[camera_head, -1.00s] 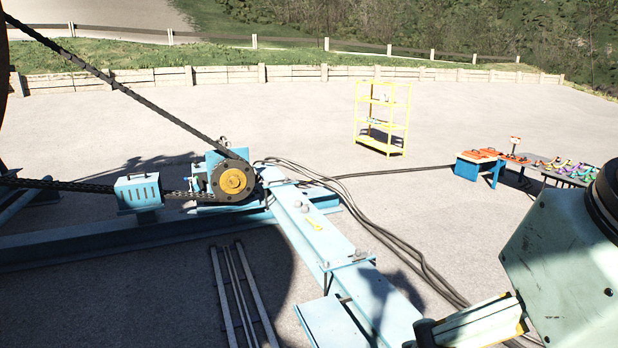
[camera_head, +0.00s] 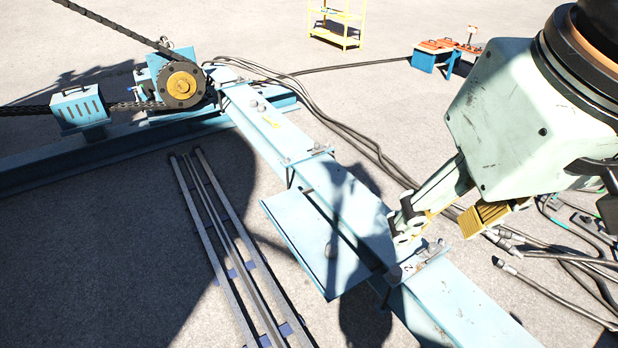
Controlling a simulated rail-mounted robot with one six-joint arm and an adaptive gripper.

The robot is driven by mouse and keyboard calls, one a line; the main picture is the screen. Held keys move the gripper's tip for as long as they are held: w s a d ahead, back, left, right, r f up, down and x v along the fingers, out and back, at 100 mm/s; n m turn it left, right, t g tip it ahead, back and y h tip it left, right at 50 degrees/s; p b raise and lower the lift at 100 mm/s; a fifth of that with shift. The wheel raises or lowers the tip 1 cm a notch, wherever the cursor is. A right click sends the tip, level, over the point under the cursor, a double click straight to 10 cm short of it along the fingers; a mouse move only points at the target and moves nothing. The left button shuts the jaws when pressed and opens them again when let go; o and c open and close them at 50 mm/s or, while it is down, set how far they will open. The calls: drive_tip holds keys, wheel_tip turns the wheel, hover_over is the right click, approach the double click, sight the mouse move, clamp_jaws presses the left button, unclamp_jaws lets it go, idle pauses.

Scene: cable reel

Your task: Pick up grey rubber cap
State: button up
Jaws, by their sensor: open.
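I cannot single out the grey rubber cap for certain. Small grey rounded pieces (camera_head: 257,106) sit on the light blue beam (camera_head: 285,135), and another small grey piece (camera_head: 318,148) sits farther along it. Further small grey parts (camera_head: 432,247) lie on a bracket plate of the beam, just below my gripper in the picture. My gripper (camera_head: 437,228) is open, with one dark-jointed finger on the left and a ridged yellow pad on the right. It appears empty. Its gap to the beam cannot be judged, and it hides part of the beam behind it.
Long metal bars (camera_head: 228,240) lie on the ground at left. Black cables (camera_head: 350,130) run behind the beam, and loose hoses (camera_head: 560,290) lie at right. A blue toolbox table (camera_head: 436,59) and yellow shelf (camera_head: 338,22) stand behind.

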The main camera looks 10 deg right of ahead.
drive_tip(key=shift+c, duration=0.4)
drive_tip(key=w+f+m+g+p, duration=0.15)
drive_tip(key=w+m, duration=0.35)
drive_tip(key=w, duration=1.8)
drive_tip(key=w+d+f+m, duration=0.1)
drive_tip(key=w+f+m, duration=0.1)
drive_tip(key=w+f, duration=0.75)
drive_tip(key=w+d+f+m, duration=0.1)
drive_tip(key=w+f+m, duration=0.35)
drive_tip(key=w, duration=0.75)
drive_tip(key=w+f+m+g+p, duration=0.1)
drive_tip(key=w+f, duration=0.5)
drive_tip(key=f, duration=0.6)
drive_tip(key=w+f+m+g+p, duration=0.1)
drive_tip(key=w+f, duration=0.4)
drive_tip(key=f, duration=0.7)
wheel_tip(320, 180, down, 29)
drive_tip(key=w+d+m, duration=0.1)
drive_tip(key=w+m, duration=0.1)
drive_tip(key=m, duration=0.2)
drive_tip(key=shift+d+m, duration=0.35)
drive_tip(key=shift+d, duration=0.05)
drive_tip(key=shift+f+g, duration=0.15)
drive_tip(key=shift+g, duration=0.1)
